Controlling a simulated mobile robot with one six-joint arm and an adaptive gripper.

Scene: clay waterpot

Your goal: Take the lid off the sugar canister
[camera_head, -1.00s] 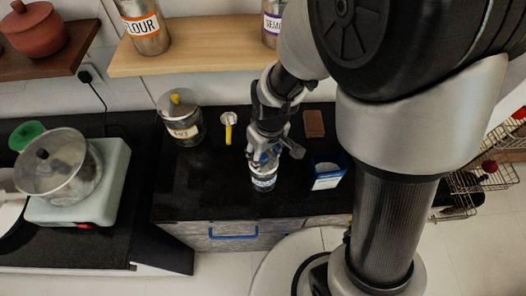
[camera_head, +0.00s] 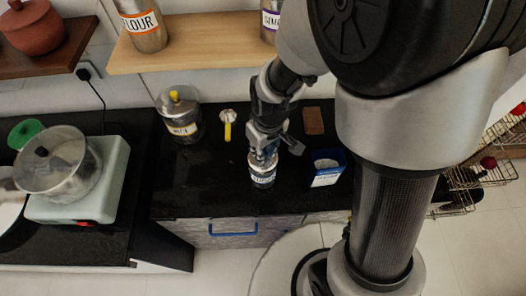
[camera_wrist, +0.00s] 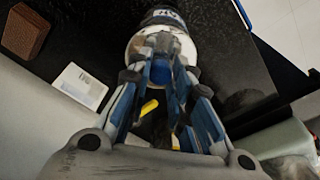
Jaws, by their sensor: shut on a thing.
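The sugar canister (camera_head: 262,180) is a small cylinder with a label, near the front of the black counter. My gripper (camera_head: 264,156) is directly above it. In the wrist view the canister (camera_wrist: 163,17) is at the top, with a pale round top surface. My gripper (camera_wrist: 160,50) is shut at that top, with a blue knob (camera_wrist: 160,72) between its fingers. The fingers hide much of the lid, and I cannot tell whether it rests on the rim or sits just above it.
A yellow-handled utensil (camera_head: 228,130) and a canister with a yellow knob (camera_head: 180,116) are to the left. A brown block (camera_head: 314,121) lies behind right. The counter's front left is clear.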

